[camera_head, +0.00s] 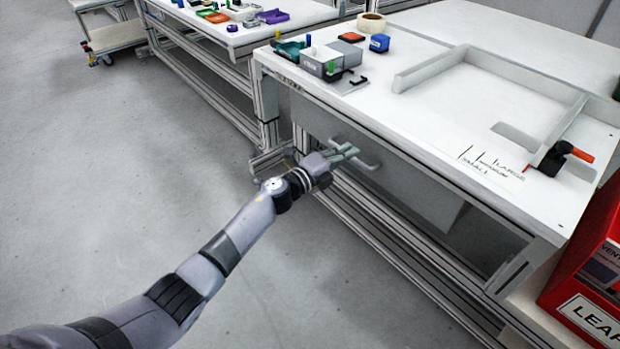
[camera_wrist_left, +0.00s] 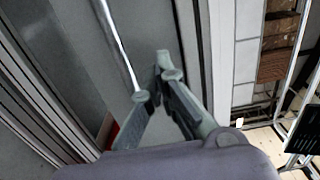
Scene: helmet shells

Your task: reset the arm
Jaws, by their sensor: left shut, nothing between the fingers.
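My left arm reaches in from the lower left in the head view. Its gripper (camera_head: 345,152) is beside the front of the white workbench (camera_head: 420,135), below the tabletop edge. A grey handle-like bar (camera_head: 368,163) is right by the fingertips; I cannot tell whether they touch. A thin bright rod (camera_wrist_left: 118,45) runs past the fingertips there. My right gripper is in neither view.
Small parts and a grey block (camera_head: 322,62) stand on the bench's far left corner. A white raised frame (camera_head: 490,70) and a black and red clamp (camera_head: 562,157) are on the bench top. A red box (camera_head: 590,265) is at lower right. The floor (camera_head: 110,190) at left is clear.

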